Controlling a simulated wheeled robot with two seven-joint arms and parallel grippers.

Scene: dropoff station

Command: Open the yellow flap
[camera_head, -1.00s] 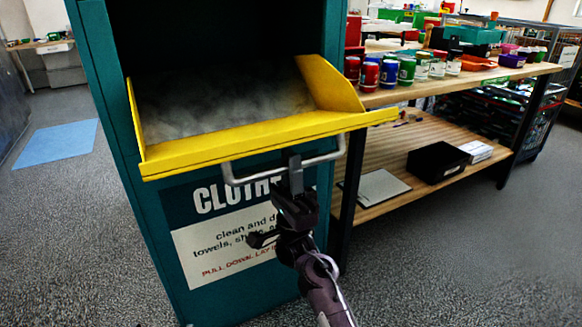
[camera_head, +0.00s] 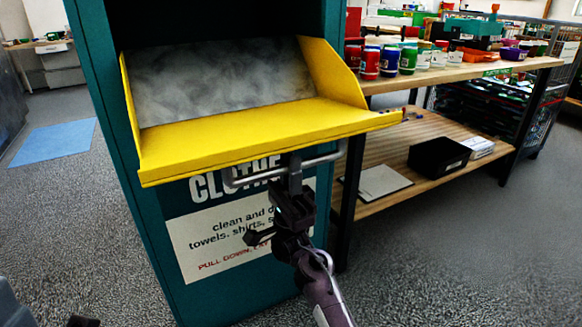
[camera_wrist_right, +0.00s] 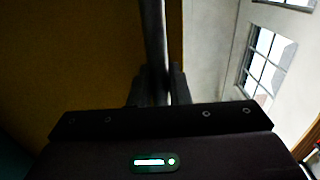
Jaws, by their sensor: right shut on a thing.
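The yellow flap (camera_head: 250,135) is tilted out and down from the opening of a teal clothes bin (camera_head: 98,120). Its yellow front lip and side cheeks show, with a mottled grey panel (camera_head: 225,80) behind the lip. A grey bar handle (camera_head: 322,160) runs below the front lip. My left gripper is not clearly in view.
A wooden shelf unit (camera_head: 470,75) stands close right of the bin, with several cans, a black box (camera_head: 438,157) and a flat grey pad (camera_head: 378,183). A blue mat (camera_head: 55,142) lies on the floor at left. The floor at front right is clear.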

